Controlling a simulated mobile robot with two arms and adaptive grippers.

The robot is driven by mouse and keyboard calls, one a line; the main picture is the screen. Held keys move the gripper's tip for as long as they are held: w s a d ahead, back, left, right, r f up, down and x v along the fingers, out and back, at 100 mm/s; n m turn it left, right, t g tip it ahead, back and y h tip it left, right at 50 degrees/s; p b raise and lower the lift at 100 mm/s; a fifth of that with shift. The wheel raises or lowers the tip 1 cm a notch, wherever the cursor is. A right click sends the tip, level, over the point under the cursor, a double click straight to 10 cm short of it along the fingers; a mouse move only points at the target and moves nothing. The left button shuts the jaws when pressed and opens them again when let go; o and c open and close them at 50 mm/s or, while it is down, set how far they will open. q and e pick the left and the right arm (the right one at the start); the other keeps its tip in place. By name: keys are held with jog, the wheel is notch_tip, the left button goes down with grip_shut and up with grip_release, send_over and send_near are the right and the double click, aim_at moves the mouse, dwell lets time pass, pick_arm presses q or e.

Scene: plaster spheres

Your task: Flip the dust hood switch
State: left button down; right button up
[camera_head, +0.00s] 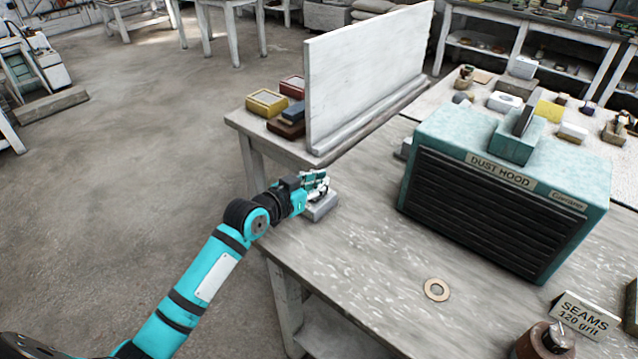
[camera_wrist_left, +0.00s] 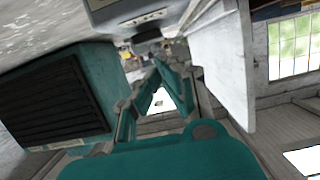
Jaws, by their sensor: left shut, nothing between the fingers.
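The dust hood (camera_head: 488,212) is a teal box with a dark slatted front and a "DUST HOOD" label, standing on the worktable. It also shows at the left of the left wrist view (camera_wrist_left: 45,95). A small grey box (camera_head: 322,208), possibly the switch box, sits near the table's left edge. A grey box with a dark strip also shows at the top of the left wrist view (camera_wrist_left: 120,12). My left gripper (camera_head: 322,180) is shut and empty, just above the small box and partly covering it. Contact cannot be told. No switch lever is clearly visible.
A white upright panel (camera_head: 365,75) stands behind my left gripper. Yellow, red and dark blocks (camera_head: 268,102) lie left of it. The table between ring and gripper is clear.

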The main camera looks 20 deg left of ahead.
pick_arm(q)
jog(key=shift+f, duration=0.4)
pick_arm(e)
jog(key=shift+s, duration=0.35)
pick_arm(q)
jog(key=shift+r, duration=0.15)
jog(key=p, duration=0.3)
jog(key=shift+w+d+r+g, duration=0.1)
jog(key=shift+w+g, duration=0.1)
jog(key=shift+g, duration=0.2)
jog(key=shift+f+b, duration=0.45)
jog(key=shift+b, duration=0.05)
pick_arm(e)
notch_tip(320, 180, up, 2)
jog(key=shift+w+d, duration=0.1)
pick_arm(q)
jog(key=shift+w+d, duration=0.25)
jog(key=shift+w, duration=0.5)
